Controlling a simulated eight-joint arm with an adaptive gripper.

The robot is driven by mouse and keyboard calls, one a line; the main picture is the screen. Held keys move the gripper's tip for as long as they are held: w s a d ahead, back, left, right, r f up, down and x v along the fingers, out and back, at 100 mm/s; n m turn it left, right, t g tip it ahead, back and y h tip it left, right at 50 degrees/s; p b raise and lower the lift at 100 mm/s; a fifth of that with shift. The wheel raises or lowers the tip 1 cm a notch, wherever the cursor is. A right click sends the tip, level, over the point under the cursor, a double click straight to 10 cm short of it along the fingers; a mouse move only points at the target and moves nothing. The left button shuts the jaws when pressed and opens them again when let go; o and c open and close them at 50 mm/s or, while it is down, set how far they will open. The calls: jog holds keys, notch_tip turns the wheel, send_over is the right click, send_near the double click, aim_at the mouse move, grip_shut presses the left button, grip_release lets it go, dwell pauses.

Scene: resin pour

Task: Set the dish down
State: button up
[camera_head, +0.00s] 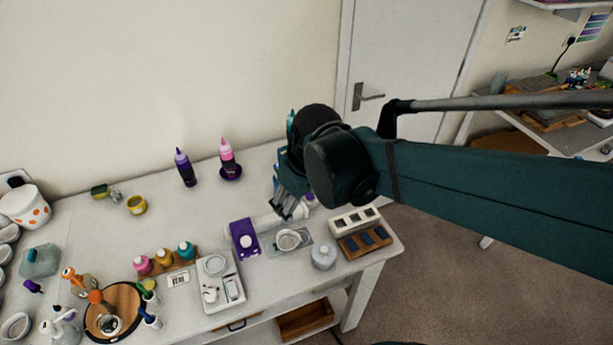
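My gripper (288,207) points down over the right part of the white table, seen from the side and partly hidden by my own wrist. I cannot tell whether its fingers are apart or hold anything. A small round white dish (288,240) sits on a grey mat (305,249), just below the fingertips in the picture. I cannot tell whether they touch it. A pale object (267,221) shows left of the fingertips.
A purple box (244,240) and a white tray (219,283) stand left of the mat. Bottles, cups and a round wooden tray (127,298) crowd the left. The back middle is mostly clear.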

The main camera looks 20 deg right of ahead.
jog(key=s+d+r+m+t, duration=0.2)
jog(key=s+r+m+t, duration=0.1)
jog(key=r, duration=0.4)
jog(key=shift+s+d+m+t, duration=0.4)
jog(key=shift+s+m, duration=0.4)
jog(key=shift+s, duration=0.3)
jog(key=shift+f, duration=0.1)
notch_tip(320, 180, down, 5)
jog(key=b, duration=0.5)
dwell(0.8)
